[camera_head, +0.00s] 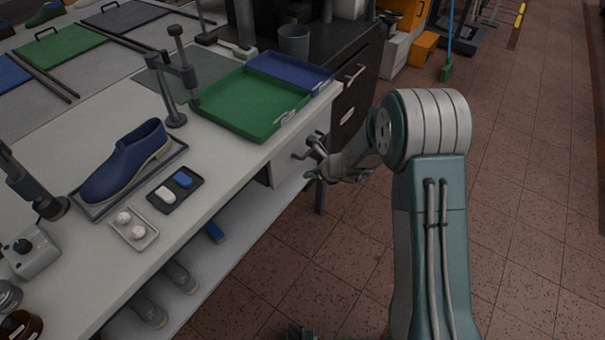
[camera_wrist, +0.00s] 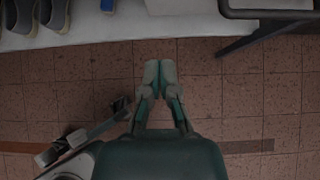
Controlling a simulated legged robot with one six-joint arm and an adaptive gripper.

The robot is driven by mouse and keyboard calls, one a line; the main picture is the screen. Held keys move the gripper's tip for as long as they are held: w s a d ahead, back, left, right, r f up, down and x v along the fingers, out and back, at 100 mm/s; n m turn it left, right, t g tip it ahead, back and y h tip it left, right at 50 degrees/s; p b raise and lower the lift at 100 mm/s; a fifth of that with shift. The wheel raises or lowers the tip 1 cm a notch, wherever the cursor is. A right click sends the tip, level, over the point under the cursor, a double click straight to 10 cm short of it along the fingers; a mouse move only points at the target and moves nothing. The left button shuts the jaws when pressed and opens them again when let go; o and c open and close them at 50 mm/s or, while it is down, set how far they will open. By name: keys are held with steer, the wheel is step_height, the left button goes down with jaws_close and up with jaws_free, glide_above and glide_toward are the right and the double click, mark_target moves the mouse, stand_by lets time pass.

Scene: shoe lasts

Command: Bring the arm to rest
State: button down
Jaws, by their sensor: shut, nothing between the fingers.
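My gripper (camera_head: 314,176) is beside the right edge of the workbench in the head view, near the drawer front, at about the height of the bench side. My arm reaches up from the lower right and bends over to it. In the wrist view my gripper (camera_wrist: 160,68) points at the tiled floor; its two fingertips are together with nothing between them. It touches nothing that I can see.
The workbench (camera_head: 228,180) carries a blue shoe (camera_head: 125,163) on a tray, a green tray (camera_head: 250,103), a blue tray (camera_head: 290,72) and small dishes. Shoes stand on a shelf (camera_head: 245,235) underneath. The tiled floor (camera_head: 530,180) to the right is clear.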

steer(key=shift+r, duration=0.15)
steer(key=s+d+r+n, duration=0.2)
steer(key=s+r+n, duration=0.2)
steer(key=r, duration=0.3)
steer(key=s+d+r+n+g+h, duration=0.1)
steer(key=s+d+r+n, duration=0.1)
steer(key=s+r+n, duration=0.4)
steer(key=s+d+r+n, duration=0.2)
steer(key=s+r+n, duration=0.1)
steer(key=r, duration=0.6)
steer(key=s+d+r+n+t+h, duration=0.1)
steer(key=s+d+r+n+h, duration=0.2)
steer(key=s, duration=0.6)
steer(key=s+d+r+n+t+h, duration=0.1)
steer(key=s+d+r+n+h, duration=0.2)
steer(key=s+d+n, duration=0.5)
steer(key=s+d, duration=0.1)
steer(key=s, duration=0.1)
steer(key=shift+s+d+r+h, duration=0.3)
steer(key=shift+d+r+h, duration=0.05)
steer(key=shift+d+h, duration=0.05)
